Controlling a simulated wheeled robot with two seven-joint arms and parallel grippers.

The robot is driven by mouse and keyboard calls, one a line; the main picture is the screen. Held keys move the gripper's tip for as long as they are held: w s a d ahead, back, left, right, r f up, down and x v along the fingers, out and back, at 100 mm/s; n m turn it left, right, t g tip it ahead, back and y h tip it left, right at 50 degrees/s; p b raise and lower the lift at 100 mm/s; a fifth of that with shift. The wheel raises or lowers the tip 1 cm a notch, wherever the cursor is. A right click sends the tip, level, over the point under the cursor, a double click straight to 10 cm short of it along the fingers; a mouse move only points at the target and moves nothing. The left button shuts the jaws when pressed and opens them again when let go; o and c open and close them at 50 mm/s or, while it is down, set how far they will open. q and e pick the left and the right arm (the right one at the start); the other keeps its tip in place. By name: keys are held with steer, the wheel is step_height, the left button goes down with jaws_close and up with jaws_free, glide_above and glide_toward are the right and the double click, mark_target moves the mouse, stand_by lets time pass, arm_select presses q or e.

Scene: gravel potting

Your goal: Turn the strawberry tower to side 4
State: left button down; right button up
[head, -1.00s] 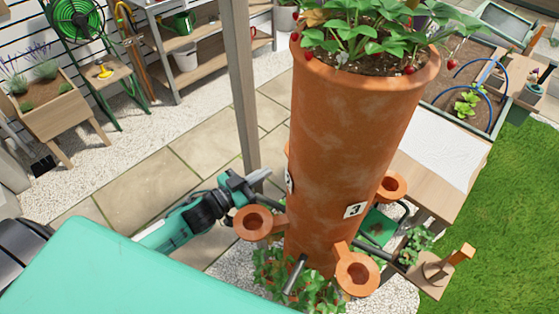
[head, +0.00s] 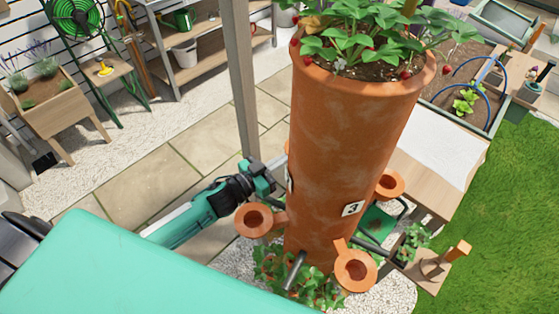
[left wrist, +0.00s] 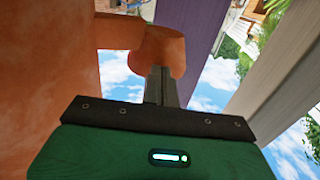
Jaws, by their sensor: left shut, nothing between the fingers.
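The strawberry tower (head: 345,150) is a tall terracotta cylinder with strawberry plants on top and ring-shaped pockets on arms around its lower part. A white plate with a 3 (head: 352,208) faces me. Another plate shows edge-on at the tower's left edge, its number unreadable. My left gripper (head: 270,168) is at the tower's left, just behind the left pocket (head: 254,220); its fingertips are hard to make out there. In the left wrist view its fingers (left wrist: 162,86) are shut and empty, in front of a pocket (left wrist: 158,50) beside the tower wall (left wrist: 45,70). I cannot tell whether they touch it. My right gripper is out of view.
A wooden post (head: 240,80) stands close behind my left gripper. A wooden table with a white top (head: 435,150) stands right of the tower. Short dark bars stick out near the tower's foot, among leafy plants (head: 320,285). Paving (head: 150,190) lies open to the left.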

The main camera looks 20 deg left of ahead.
arm_select(q)
steer(key=shift+w+d+m+g+h+p, duration=0.2)
steer(key=shift+w+d+m+g+h, duration=0.1)
steer(key=shift+w+m+g+h, duration=0.15)
steer(key=shift+w+d+m+g+h+p, duration=0.25)
steer(key=shift+w+m+h, duration=0.1)
steer(key=shift+w+h, duration=0.2)
